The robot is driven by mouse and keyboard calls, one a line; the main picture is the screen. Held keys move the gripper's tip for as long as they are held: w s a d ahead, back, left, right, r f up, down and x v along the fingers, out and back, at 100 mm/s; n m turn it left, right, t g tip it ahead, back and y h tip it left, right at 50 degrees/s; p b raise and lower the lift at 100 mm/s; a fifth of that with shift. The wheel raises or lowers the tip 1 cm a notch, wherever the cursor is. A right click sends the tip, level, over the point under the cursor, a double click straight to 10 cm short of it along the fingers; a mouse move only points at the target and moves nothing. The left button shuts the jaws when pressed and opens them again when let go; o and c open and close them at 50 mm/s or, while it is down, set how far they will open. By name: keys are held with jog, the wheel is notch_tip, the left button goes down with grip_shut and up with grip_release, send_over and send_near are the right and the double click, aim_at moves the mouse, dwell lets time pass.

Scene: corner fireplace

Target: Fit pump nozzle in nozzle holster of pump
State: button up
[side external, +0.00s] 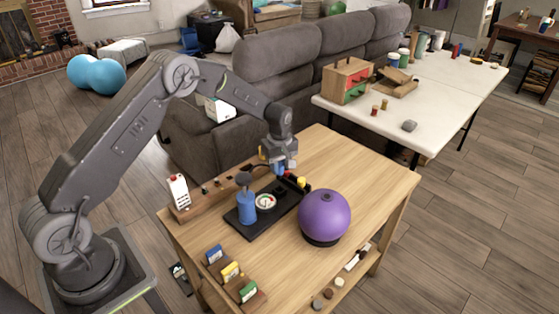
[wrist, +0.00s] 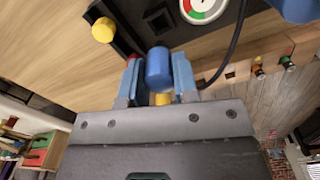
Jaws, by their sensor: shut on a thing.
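My gripper (wrist: 158,75) is shut on the blue pump nozzle (wrist: 159,66), which sits between its two blue fingers; a yellow part shows below it. In the side view my gripper (side external: 281,167) is over the far end of the pump's black base (side external: 244,232). The pump's blue cylinder (side external: 247,209) and round gauge (side external: 265,202) stand on this base. In the wrist view a black block with a square opening (wrist: 158,17), apparently the nozzle holster, is just beyond the nozzle's tip. I cannot tell whether they touch. A black hose (wrist: 239,42) runs at right.
A purple ball (side external: 324,214) stands right of the pump. A yellow knob (wrist: 103,30) is beside the holster. A wooden rail (side external: 205,203) with small items lines the table's left edge. The wooden table's (side external: 365,170) far right is clear.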

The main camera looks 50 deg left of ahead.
jog(key=shift+f, duration=2)
jog(key=shift+f, duration=1.45)
jog(key=o, duration=1)
jog(key=shift+r, duration=0.1)
